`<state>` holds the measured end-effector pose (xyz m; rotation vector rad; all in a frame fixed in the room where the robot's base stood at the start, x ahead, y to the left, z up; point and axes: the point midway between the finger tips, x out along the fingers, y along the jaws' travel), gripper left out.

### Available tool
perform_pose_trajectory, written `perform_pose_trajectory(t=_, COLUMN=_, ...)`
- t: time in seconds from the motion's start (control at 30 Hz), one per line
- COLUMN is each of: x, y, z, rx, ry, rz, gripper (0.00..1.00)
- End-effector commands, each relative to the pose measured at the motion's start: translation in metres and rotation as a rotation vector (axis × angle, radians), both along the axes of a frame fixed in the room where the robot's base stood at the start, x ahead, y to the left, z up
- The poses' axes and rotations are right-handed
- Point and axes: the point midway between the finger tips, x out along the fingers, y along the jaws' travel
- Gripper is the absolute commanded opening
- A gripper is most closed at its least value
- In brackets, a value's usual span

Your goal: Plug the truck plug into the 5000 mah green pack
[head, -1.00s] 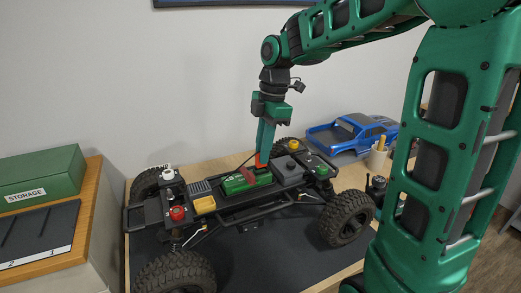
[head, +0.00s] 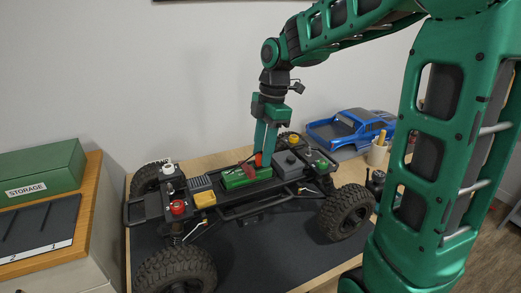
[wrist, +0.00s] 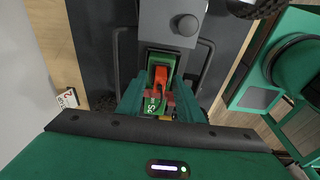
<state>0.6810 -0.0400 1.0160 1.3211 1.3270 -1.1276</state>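The green pack (head: 236,180) lies in the tray in the middle of the truck chassis. It also shows in the wrist view (wrist: 151,105), with white lettering partly visible. A red-orange plug (head: 258,160) stands at the right end of the pack; it shows between my fingers in the wrist view (wrist: 161,76). My gripper (head: 266,150) points down over that end. Its two green fingers are apart, one on each side of the plug, with gaps visible. The plug appears to meet the pack's red connector, but I cannot tell how fully it is seated.
The chassis (head: 235,212) with big tires stands on a dark mat on the wooden table. A grey box (head: 290,162) sits beside the pack. A green storage box (head: 40,175) is at left.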

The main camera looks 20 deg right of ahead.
Motion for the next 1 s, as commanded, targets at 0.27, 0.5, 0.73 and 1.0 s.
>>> perform_pose_trajectory(t=0.27, x=0.0, y=0.0, z=0.0, rx=0.0, ry=0.0, rz=0.0, gripper=0.35)
perform_pose_trajectory(t=0.5, x=0.001, y=-0.004, z=0.021, rx=0.0, ry=-0.002, rz=-0.001, gripper=0.35)
perform_pose_trajectory(t=0.73, x=0.002, y=-0.011, z=0.065, rx=0.0, ry=-0.002, rz=0.0, gripper=0.35)
perform_pose_trajectory(t=1.0, x=0.002, y=-0.016, z=0.099, rx=0.001, ry=0.0, rz=-0.001, gripper=0.35)
